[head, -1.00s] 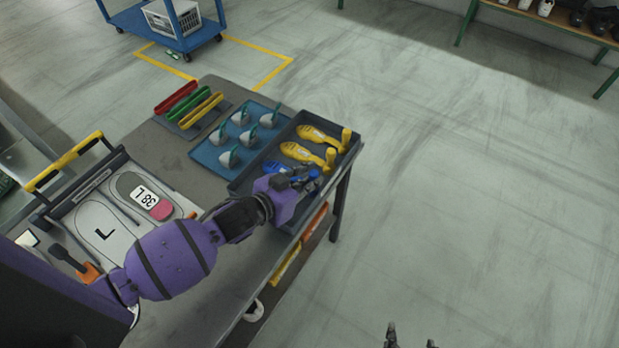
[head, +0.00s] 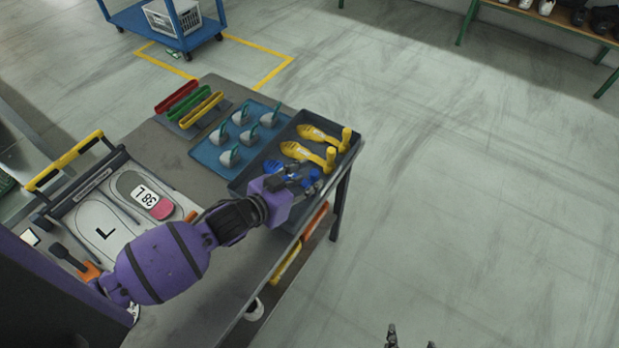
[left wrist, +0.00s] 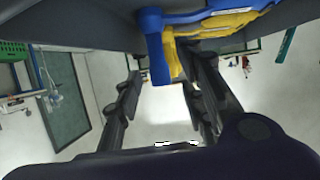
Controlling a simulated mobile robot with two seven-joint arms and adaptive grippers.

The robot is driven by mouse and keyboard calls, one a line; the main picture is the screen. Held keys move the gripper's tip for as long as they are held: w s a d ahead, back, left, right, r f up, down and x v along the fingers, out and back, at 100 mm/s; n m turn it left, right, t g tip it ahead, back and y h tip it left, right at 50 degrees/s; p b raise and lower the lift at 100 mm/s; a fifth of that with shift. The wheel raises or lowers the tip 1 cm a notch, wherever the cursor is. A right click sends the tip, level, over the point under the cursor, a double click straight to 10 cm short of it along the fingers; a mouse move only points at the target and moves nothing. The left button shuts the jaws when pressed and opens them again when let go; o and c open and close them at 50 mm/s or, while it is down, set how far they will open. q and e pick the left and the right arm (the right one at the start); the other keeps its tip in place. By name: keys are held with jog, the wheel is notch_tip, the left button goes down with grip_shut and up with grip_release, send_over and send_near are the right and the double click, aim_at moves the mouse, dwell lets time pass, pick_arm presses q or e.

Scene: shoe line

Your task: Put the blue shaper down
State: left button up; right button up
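The blue shaper (head: 277,168) lies in the dark grey tray (head: 240,186) at the table's far right corner, in front of two yellow shapers (head: 298,151). My left gripper (head: 300,177) is over it and hides part of it. In the left wrist view the left gripper's fingers (left wrist: 162,72) stand apart, with a gap to the blue shaper's upright end (left wrist: 153,45) between them. The left gripper looks open. My right gripper (head: 411,338) shows only its fingertips at the bottom edge, apart and empty over the floor.
A blue tray (head: 205,152) with several grey-and-teal pieces adjoins the dark tray. Red, green and yellow bars (head: 190,103) lie behind. A fixture with an insole marked 38 L (head: 143,197) stands at left. The floor to the right is clear.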

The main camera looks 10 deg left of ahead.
pick_arm(q)
jog(key=v, duration=1)
jog(key=shift+s, duration=0.2)
jog(key=shift+a, duration=0.1)
